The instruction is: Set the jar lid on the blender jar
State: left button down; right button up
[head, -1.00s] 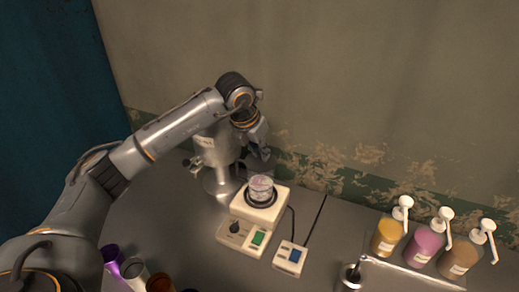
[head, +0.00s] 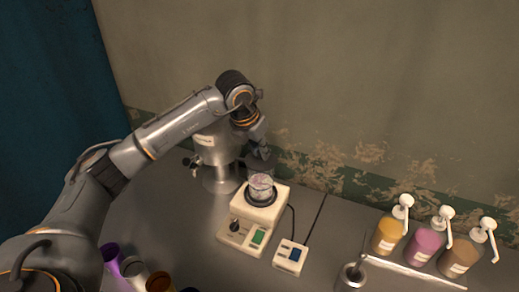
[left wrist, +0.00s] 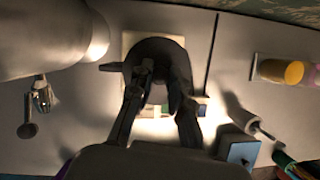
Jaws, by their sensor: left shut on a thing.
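The blender jar (head: 261,187) is a small clear jar with pinkish contents. It stands on the white blender base (head: 240,232). My left gripper (head: 257,142) is just behind and above the jar in the head view. The lid and fingers hide the jar in that view. My right gripper is not in view.
A large metal vessel (head: 215,148) stands close to the left of my gripper. A small box with a blue button (head: 290,256) lies right of the base. Pump bottles (head: 425,243) stand at right, and several cups (head: 134,272) at front left.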

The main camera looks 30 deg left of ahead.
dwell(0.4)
pick_arm(q)
jog(key=c, duration=0.7)
grip_release()
jog(key=shift+r+p, duration=1.65)
jog(key=shift+r, duration=1.35)
jog(key=shift+f, duration=0.1)
